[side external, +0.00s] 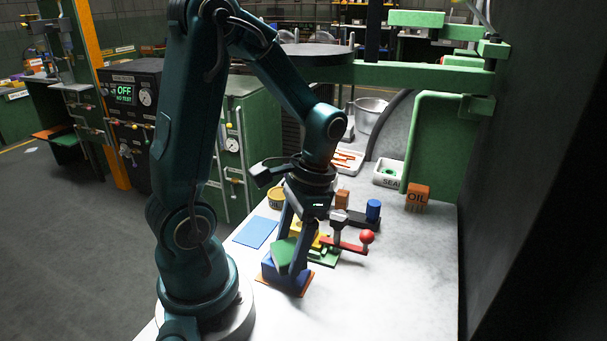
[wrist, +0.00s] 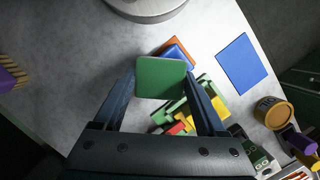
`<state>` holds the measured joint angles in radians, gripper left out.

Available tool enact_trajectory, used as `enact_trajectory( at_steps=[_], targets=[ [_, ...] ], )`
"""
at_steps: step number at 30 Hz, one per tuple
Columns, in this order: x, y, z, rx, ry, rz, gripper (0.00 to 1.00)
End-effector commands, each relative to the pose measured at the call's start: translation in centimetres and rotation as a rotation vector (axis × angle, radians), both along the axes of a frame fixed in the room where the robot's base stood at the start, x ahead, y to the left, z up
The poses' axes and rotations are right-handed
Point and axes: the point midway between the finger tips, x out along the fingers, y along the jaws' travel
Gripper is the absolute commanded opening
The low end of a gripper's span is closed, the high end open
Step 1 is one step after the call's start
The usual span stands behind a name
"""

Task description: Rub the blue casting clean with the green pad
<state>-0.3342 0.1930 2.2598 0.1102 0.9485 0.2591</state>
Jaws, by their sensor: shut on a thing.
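The blue casting (side external: 269,271) sits on a thin orange plate (side external: 303,291) on the pale bench. It shows partly in the wrist view (wrist: 179,54), behind the pad. The green pad (side external: 283,252) is gripped between the fingers of my gripper (side external: 289,264), which points down over the casting. In the wrist view the pad (wrist: 161,78) is a flat green square between the fingertips (wrist: 161,84) and hides part of the casting. The pad is at the top of the casting in the side view; I cannot tell whether they touch.
A green fixture (side external: 324,257) with yellow parts and a red-knobbed lever (side external: 366,237) stands close on the right. A blue sheet (side external: 256,232) lies left. The front right bench is clear.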

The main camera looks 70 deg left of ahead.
Motion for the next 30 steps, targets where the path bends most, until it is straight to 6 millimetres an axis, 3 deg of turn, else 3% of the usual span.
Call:
enact_trajectory(
  at_steps=[8,10,30],
  targets=[
    [1.5,-1.4,0.3,0.000,-0.003,0.000,0.22],
    [1.5,-1.4,2.1,0.002,-0.012,0.001,0.22],
    [1.4,-1.4,7.8,-0.001,-0.005,0.001,0.22]
  ],
)
